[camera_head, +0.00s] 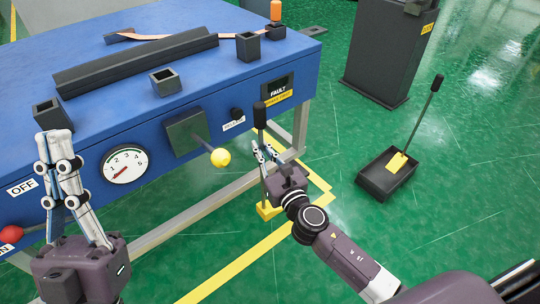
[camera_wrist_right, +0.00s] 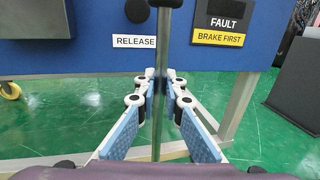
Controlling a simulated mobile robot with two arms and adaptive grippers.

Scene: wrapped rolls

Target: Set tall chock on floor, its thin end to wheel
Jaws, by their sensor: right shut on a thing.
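My right gripper (camera_head: 262,152) is shut on the upright grey rod of a chock, just below its black grip (camera_head: 260,115). The rod also shows between the pads in the right wrist view (camera_wrist_right: 161,90). The yellow chock foot (camera_head: 267,210) shows low beside my right wrist, partly hidden; I cannot tell whether it touches the floor or which way its thin end points. A second yellow chock (camera_head: 397,162) with a long rod sits in a black tray on the floor.
The blue bench (camera_head: 130,75) carries black sockets and a long black bar. A lever with a yellow knob (camera_head: 220,157) sticks out of its front. The black tray (camera_head: 372,182) and a dark cabinet (camera_head: 388,50) stand on the green floor at the right. Floor between is clear.

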